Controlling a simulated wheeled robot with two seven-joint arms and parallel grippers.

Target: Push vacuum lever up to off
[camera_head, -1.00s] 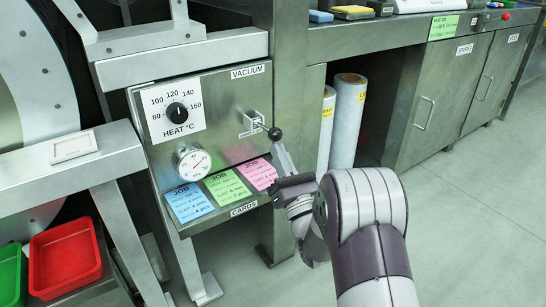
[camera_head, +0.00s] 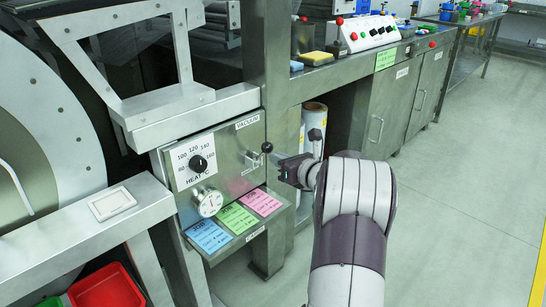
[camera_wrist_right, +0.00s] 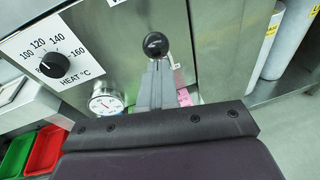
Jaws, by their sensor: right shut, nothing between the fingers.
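The vacuum lever shows as a black ball knob (camera_head: 267,147) on a short rod, standing out from its slot (camera_head: 252,158) in the steel panel under the VACUUM label (camera_head: 248,121). The lever points upward and out, with its knob above the slot. My right gripper (camera_head: 277,163) is shut and empty, just below and right of the knob. In the right wrist view the knob (camera_wrist_right: 155,45) sits right at the tips of the shut fingers (camera_wrist_right: 157,75); whether they touch it I cannot tell. My left gripper is not in view.
The panel also has a heat dial (camera_head: 198,164) and a round gauge (camera_head: 209,203). Blue, green and pink job cards (camera_head: 262,202) lie on a ledge below. A steel post (camera_head: 262,60) and rolls (camera_head: 313,125) stand behind the gripper. The floor at right is clear.

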